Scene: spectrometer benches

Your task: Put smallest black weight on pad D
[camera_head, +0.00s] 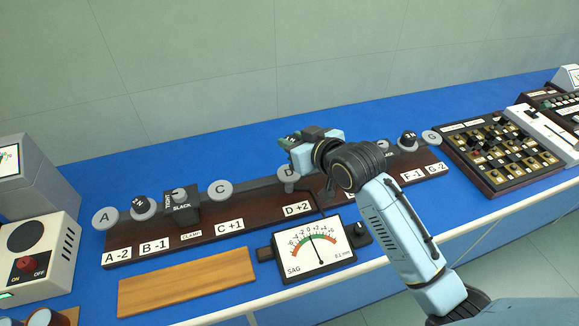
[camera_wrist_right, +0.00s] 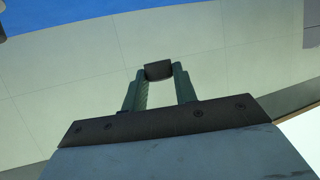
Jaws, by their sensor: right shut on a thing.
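My right gripper (camera_head: 294,139) is above and close to pad D (camera_head: 287,174), the grey round pad on the long dark beam. It also shows in the wrist view (camera_wrist_right: 158,75), where its two green fingers are shut on a small dark weight (camera_wrist_right: 158,70) at their tips. In the head view the held weight is hard to make out among the fingers. Pad D's letter is partly covered by my gripper. A dark weight (camera_head: 141,204) sits on pad B and another (camera_head: 407,138) on pad F. My left gripper is not in view.
A black clamp block (camera_head: 182,208) stands on the beam between pads B and C (camera_head: 219,190). A SAG dial meter (camera_head: 313,247) and a wooden board (camera_head: 186,282) lie in front. A switch panel (camera_head: 505,150) stands at right. The blue bench behind the beam is clear.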

